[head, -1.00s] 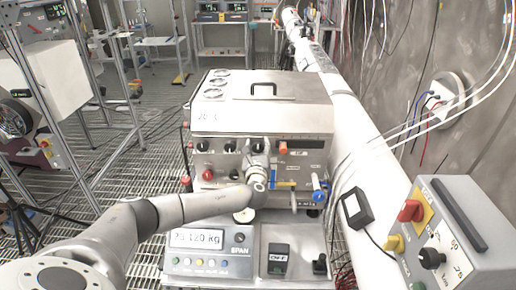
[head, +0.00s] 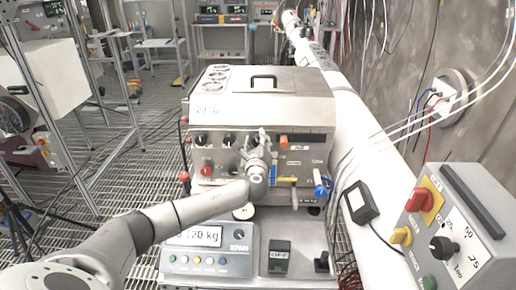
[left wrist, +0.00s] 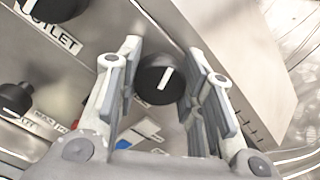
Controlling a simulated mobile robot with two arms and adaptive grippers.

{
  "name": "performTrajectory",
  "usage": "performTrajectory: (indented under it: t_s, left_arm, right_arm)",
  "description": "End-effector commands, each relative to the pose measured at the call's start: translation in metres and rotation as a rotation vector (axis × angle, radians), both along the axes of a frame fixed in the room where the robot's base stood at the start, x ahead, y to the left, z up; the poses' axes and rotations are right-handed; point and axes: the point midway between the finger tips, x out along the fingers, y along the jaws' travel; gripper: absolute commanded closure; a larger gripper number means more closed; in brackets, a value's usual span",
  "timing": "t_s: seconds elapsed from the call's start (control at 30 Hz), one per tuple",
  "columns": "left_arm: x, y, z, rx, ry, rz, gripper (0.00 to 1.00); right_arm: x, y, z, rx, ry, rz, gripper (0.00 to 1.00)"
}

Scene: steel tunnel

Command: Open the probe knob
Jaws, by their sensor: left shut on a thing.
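My left gripper (head: 262,138) is at the front panel of the steel box (head: 262,117), at the right end of its row of black knobs. In the left wrist view the gripper (left wrist: 163,62) has its two fingers on either side of a round black knob (left wrist: 155,86) with a white pointer line, and it is shut on that knob. The gripper mostly hides this knob in the head view. I cannot read a label for it. Another black knob (left wrist: 60,6) beside the word OUTLET shows in the left wrist view. My right gripper is not in view.
An orange knob (head: 283,141), a red knob (head: 206,171) and a blue-handled valve (head: 320,190) sit near my gripper on the panel. A scale display (head: 194,236) stands in front. A grey control box (head: 465,225) is at the right, beside a white pipe (head: 355,140).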

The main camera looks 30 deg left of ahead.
Motion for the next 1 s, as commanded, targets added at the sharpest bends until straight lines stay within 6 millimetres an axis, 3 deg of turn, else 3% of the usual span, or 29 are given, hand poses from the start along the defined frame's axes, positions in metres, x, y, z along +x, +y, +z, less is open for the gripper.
performTrajectory:
  t_s: [0.03,0.2,1.0]
  left_arm:
    - [0.0,0.0,-0.007,-0.042,-0.024,0.0,0.88]
    - [0.0,-0.001,-0.007,-0.181,-0.109,0.0,0.88]
    - [0.0,-0.001,-0.006,-0.83,-0.506,0.0,0.88]
  right_arm:
    - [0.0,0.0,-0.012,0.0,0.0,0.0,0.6]
    - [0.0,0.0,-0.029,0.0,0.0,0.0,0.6]
    - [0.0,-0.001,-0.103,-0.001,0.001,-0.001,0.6]
